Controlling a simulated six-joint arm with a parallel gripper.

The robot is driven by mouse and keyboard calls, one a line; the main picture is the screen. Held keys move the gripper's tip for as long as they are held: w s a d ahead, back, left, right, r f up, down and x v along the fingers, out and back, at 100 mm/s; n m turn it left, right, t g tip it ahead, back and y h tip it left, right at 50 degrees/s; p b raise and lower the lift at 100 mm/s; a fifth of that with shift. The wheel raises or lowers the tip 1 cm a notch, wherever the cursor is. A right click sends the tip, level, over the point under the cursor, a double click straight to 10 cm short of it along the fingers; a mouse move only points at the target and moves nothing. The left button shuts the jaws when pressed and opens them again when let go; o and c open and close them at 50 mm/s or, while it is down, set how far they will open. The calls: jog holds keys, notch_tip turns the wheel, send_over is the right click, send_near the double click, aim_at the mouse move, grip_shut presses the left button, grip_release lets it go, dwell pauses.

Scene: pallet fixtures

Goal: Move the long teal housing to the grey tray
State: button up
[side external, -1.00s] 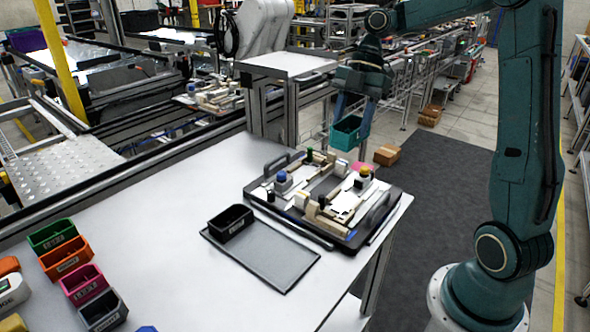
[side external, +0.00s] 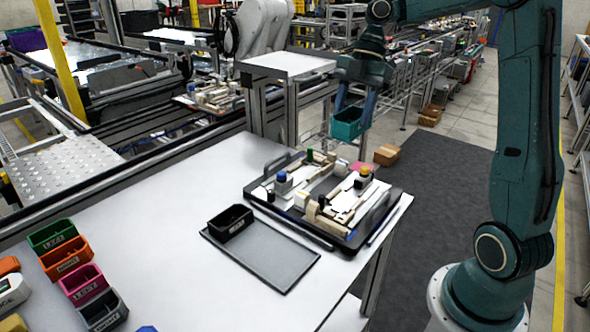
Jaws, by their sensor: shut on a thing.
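The long teal housing (side external: 346,125) is an open-topped, box-like part held in the air above and beyond the far side of the pallet fixture. My gripper (side external: 353,112) is shut on it, with a finger at each end. The grey tray (side external: 275,258) lies flat on the white table, nearer the camera and left of the fixture. A black bin (side external: 231,223) sits at the tray's far left corner. The rest of the tray is bare.
The pallet fixture (side external: 375,222) carries blocks, handles, and blue- and yellow-topped posts between the housing and the tray. Green, orange, pink and dark bins (side external: 103,310) stand at the table's left. The table's middle is clear.

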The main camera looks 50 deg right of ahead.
jog(key=shift+w+a+f+m, duration=0.2)
jog(key=shift+w+a+m, duration=0.1)
jog(key=shift+w+m, duration=0.2)
jog(key=w+a+f+m+t+h, duration=0.25)
jog(key=w+a+m, duration=0.3)
jog(key=m, duration=0.55)
jog(key=w+a+f+m+t+h, duration=0.2)
jog(key=w+a+m+h, duration=0.3)
jog(key=m, duration=0.5)
jog(key=s+a+r+m+g+h, duration=0.1)
jog(key=s+a+m+g, duration=0.3)
jog(key=a+m, duration=0.7)
jog(key=shift+s+r+m, duration=0.35)
jog(key=shift+s+m, duration=0.15)
jog(key=shift+m, duration=1)
jog(key=shift+f+g, duration=0.15)
jog(key=shift+g, duration=0.1)
notch_tip(320, 180, down, 16)
jog(key=shift+r, duration=0.25)
